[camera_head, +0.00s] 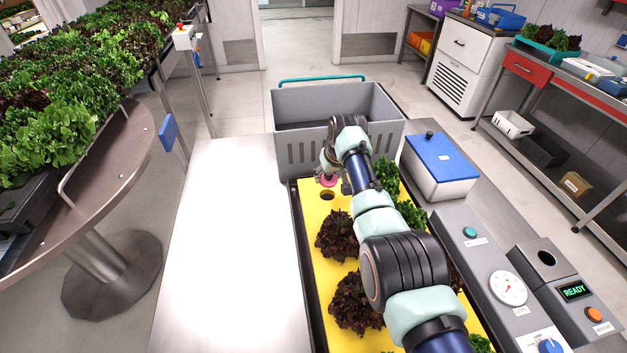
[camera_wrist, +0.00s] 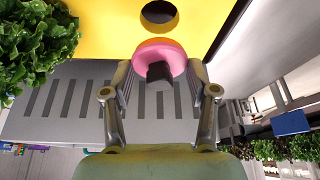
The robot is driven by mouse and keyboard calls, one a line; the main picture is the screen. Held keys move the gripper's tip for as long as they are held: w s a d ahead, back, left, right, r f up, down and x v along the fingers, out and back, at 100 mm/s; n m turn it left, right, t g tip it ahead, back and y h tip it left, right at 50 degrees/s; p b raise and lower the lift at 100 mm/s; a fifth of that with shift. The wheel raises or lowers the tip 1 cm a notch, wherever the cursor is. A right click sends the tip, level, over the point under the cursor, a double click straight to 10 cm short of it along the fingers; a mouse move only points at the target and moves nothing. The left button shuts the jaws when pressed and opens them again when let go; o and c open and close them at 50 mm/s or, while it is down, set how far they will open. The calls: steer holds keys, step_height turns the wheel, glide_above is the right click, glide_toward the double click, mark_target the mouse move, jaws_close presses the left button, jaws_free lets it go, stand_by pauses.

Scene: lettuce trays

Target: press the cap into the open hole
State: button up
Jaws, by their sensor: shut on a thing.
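A pink round cap (camera_wrist: 160,58) with a dark square grip (camera_wrist: 160,73) is held between the two fingers of my gripper (camera_wrist: 158,82) in the wrist view. The cap also shows in the head view (camera_head: 328,181), just beyond the open hole. The open hole (camera_head: 326,195) is a dark round opening in the yellow tray (camera_head: 312,222), near its far end. In the wrist view the hole (camera_wrist: 159,13) is at the top edge, clear of the cap's rim. My gripper (camera_head: 328,172) is partly hidden by my arm in the head view.
Dark red lettuce (camera_head: 335,236) and green lettuce (camera_head: 387,176) stand in the tray close to the hole. A grey slotted crate (camera_head: 290,148) stands just beyond the tray. A blue-lidded box (camera_head: 441,160) is at right. The steel table (camera_head: 225,250) at left is bare.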

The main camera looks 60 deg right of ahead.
steer(key=shift+f+b, duration=1.65)
steer(key=shift+f, duration=0.35)
steer(key=shift+a+f+p, duration=0.1)
steer(key=shift+f+p, duration=0.05)
steer(key=shift+p, duration=0.35)
steer(key=shift+f, duration=0.1)
steer(key=shift+f+b, duration=0.3)
steer(key=shift+f+b, duration=0.5)
steer(key=shift+f, duration=0.15)
stand_by(0.5)
steer(key=o, duration=1.1)
steer(key=shift+o, duration=0.2)
steer(key=shift+r, duration=0.1)
